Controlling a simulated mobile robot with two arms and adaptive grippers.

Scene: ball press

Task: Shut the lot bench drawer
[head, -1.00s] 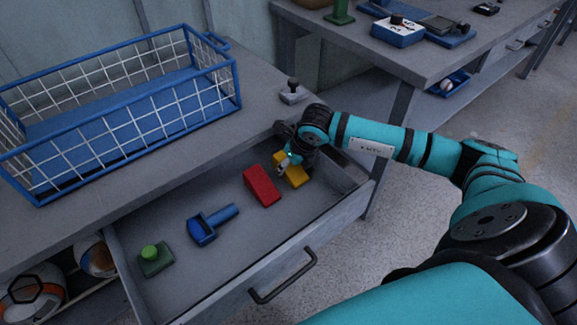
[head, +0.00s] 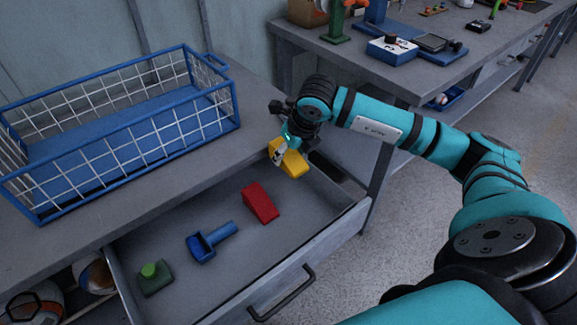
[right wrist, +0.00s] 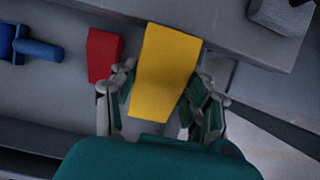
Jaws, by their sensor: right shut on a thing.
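The lot bench drawer (head: 330,237) is pulled open, with its black handle (head: 287,297) on the front. Inside lie a red wedge block (head: 260,203), a blue tool with a handle (head: 211,242) and a green piece with a round knob (head: 154,278). My right gripper (head: 284,153) is shut on a yellow wedge block (head: 293,163), held above the drawer's back right part. In the right wrist view the yellow block (right wrist: 164,75) sits between both fingers (right wrist: 163,98), beside the red block (right wrist: 104,54). My left gripper is not in view.
A blue wire basket (head: 120,125) stands on the bench top left of my right gripper. Balls (head: 95,277) sit on a shelf below, left of the drawer. A second bench (head: 345,50) with several items is behind. Floor is clear right of the drawer.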

